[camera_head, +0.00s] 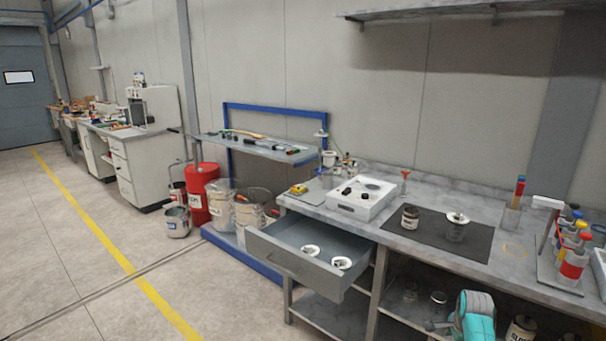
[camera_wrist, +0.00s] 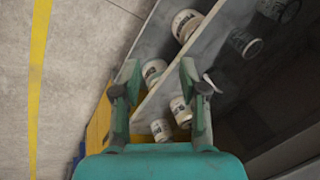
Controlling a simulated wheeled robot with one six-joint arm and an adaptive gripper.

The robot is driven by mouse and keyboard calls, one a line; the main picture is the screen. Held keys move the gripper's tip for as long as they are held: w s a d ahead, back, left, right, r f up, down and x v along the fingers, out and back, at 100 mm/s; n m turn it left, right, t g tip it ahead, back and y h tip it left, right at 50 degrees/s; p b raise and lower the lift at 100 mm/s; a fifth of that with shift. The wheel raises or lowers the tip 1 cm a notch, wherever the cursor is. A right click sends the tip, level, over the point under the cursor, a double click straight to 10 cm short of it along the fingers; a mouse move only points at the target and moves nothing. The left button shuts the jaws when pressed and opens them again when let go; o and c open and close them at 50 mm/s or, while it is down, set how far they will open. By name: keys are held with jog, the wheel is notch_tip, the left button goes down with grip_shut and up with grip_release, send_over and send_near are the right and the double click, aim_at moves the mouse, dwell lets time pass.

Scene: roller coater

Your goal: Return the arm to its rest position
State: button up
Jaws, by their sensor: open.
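My gripper (camera_wrist: 160,82) shows in the wrist view with its two fingers spread apart and nothing between them. It points down past the edge of a grey shelf (camera_wrist: 165,88) with labelled jars on it. In the head view my teal arm (camera_head: 472,318) is low at the bottom right, in front of the bench's lower shelf. The fingertips are hard to make out there. The gripper appears clear of the bench top (camera_head: 520,262).
A drawer (camera_head: 300,265) stands open with two white-rimmed items inside. A dark mat (camera_head: 440,232) on the bench holds a brown jar (camera_head: 410,217) and a glass jar (camera_head: 456,228). A bottle rack (camera_head: 560,260) stands at the right. Floor at left is free.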

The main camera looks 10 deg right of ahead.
jog(key=s+a+f+n+t, duration=0.2)
jog(key=s+a+f+n, duration=0.2)
jog(key=s+a+f, duration=0.5)
jog(key=s+a+f+n+t, duration=0.25)
jog(key=s+a+f, duration=0.4)
jog(key=a, duration=0.55)
jog(key=s+a+n+t, duration=0.1)
jog(key=s+a+n, duration=0.3)
jog(key=s+a, duration=0.45)
jog(key=s+a+r+n+t, duration=0.1)
jog(key=s+a+r+n, duration=0.15)
jog(key=s+r, duration=0.4)
jog(key=s+a+r+n+t, duration=0.2)
jog(key=s+a+r, duration=0.1)
jog(key=s, duration=0.6)
jog(key=s+a+r+n+t+y, duration=0.1)
jog(key=s+a+r+n, duration=0.1)
jog(key=s+r, duration=0.4)
jog(key=s+a+r+n+t+y, duration=0.1)
jog(key=s+r, duration=0.5)
jog(key=r, duration=0.7)
jog(key=a+n+t, duration=0.1)
jog(key=n, duration=0.1)
jog(key=shift+s+r+n, duration=0.25)
jog(key=shift+r+n, duration=0.05)
jog(key=shift+r, duration=0.05)
